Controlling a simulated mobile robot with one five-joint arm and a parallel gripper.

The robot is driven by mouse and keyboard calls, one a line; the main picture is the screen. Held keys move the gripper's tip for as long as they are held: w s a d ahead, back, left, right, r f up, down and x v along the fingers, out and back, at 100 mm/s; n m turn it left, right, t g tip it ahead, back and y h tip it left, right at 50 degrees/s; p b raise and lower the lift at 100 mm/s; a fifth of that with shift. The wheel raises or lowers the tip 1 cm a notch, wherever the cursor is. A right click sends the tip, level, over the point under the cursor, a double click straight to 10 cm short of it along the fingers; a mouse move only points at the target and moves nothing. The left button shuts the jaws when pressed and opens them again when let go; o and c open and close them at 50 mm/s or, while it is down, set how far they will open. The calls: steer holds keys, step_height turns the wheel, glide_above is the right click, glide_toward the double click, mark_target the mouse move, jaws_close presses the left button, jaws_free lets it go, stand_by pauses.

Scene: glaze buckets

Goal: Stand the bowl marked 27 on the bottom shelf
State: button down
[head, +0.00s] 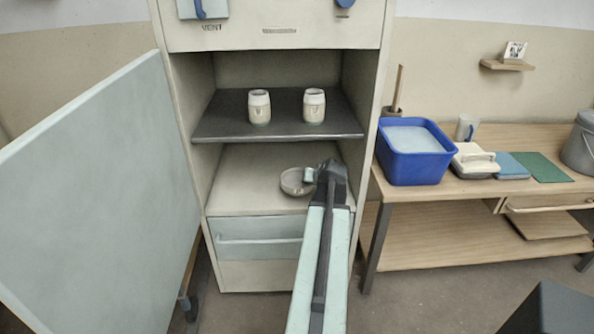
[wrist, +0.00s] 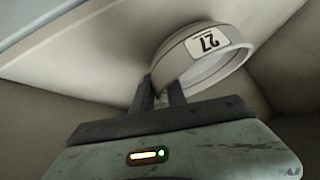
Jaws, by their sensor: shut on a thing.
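The bowl marked 27 (wrist: 215,58) is pale, with a dark line around it and a white label reading 27, seen upside down in the wrist view. In the head view the bowl (head: 293,182) is inside the cabinet, at or just above the bottom shelf (head: 243,178). I cannot tell whether it touches the shelf. My gripper (wrist: 160,95) is shut on the near side of the bowl. In the head view my gripper (head: 312,174) reaches in from the front right, and my arm hides part of the shelf and drawer front.
Two pale jars (head: 259,107) (head: 314,106) stand on the dark upper shelf (head: 235,120) above the bowl. The cabinet door (head: 110,190) stands open at left. A blue basin (head: 412,155) is on the bench at right. The bottom shelf's left part is clear.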

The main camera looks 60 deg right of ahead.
steer(key=w+d, duration=0.4)
steer(key=w, duration=0.1)
steer(key=shift+d, duration=0.3)
steer(key=shift+w+d, duration=1)
steer(key=shift+w, duration=0.15)
steer(key=shift+w+d+f+b, duration=0.2)
steer(key=shift+w+f+b, duration=0.15)
steer(key=shift+f+b, duration=0.4)
steer(key=shift+s+f, duration=0.1)
steer(key=shift+f, duration=0.15)
steer(key=shift+a+r, duration=0.1)
steer(key=shift+r, duration=0.15)
steer(key=c, duration=1.8)
jaws_free()
steer(key=shift+f, duration=0.2)
steer(key=o, duration=0.5)
steer(key=shift+r, duration=0.15)
